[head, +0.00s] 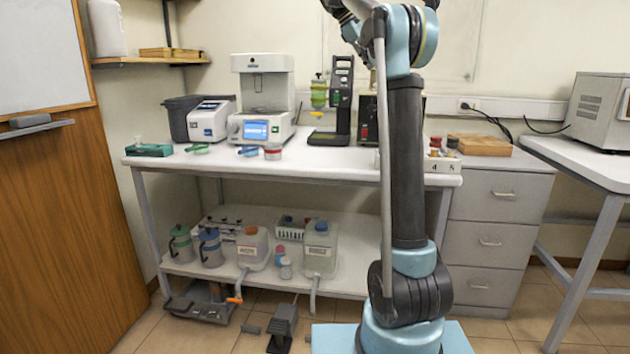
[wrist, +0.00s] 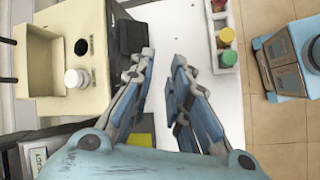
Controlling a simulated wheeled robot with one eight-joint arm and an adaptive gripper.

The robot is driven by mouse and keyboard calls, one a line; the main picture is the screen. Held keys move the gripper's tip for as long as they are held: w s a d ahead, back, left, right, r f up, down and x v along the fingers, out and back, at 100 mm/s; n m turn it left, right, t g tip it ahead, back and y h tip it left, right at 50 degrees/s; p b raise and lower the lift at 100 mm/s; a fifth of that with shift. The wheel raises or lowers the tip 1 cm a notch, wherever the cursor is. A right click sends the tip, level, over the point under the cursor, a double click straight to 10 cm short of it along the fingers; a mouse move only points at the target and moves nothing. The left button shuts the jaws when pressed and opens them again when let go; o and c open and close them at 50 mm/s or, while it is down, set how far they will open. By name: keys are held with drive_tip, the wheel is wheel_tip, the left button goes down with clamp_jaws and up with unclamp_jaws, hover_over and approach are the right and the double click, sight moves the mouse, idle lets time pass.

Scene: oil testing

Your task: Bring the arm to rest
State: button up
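My arm rises from its base through the right-centre of the head view and leaves the frame at the top. My gripper is out of sight there. In the wrist view my gripper (wrist: 164,62) has its two blue-and-grey fingers apart, with a clear gap between the tips. Nothing is held in it. It hangs over the white bench, right of a beige instrument (wrist: 62,60) and left of a small rack (wrist: 227,62) of coloured caps. My upright arm links hide part of the bench and the wall behind.
The white bench (head: 340,158) carries a coffee-machine-like instrument (head: 262,95), a small printer-like device (head: 211,119) and a black stand (head: 335,120). Jugs and canisters (head: 320,250) fill its lower shelf. Drawers (head: 495,240) and another table (head: 585,160) stand at right. A wooden board (head: 70,230) stands left.

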drive_tip(key=s+d+f+m+y, duration=0.1)
drive_tip(key=s+f+m+y, duration=0.55)
drive_tip(key=s+f, duration=2.8)
drive_tip(key=s+a+f+m+t, duration=0.1)
drive_tip(key=s+f+m, duration=0.3)
drive_tip(key=s+f, duration=0.9)
wheel_tip(320, 180, down, 3)
drive_tip(key=shift+a+f+m+y, duration=0.15)
drive_tip(key=shift+a+m+y, duration=0.2)
drive_tip(key=shift+a, duration=0.3)
drive_tip(key=shift+w, duration=0.1)
drive_tip(key=shift+w+f, duration=0.2)
drive_tip(key=shift+w, duration=0.25)
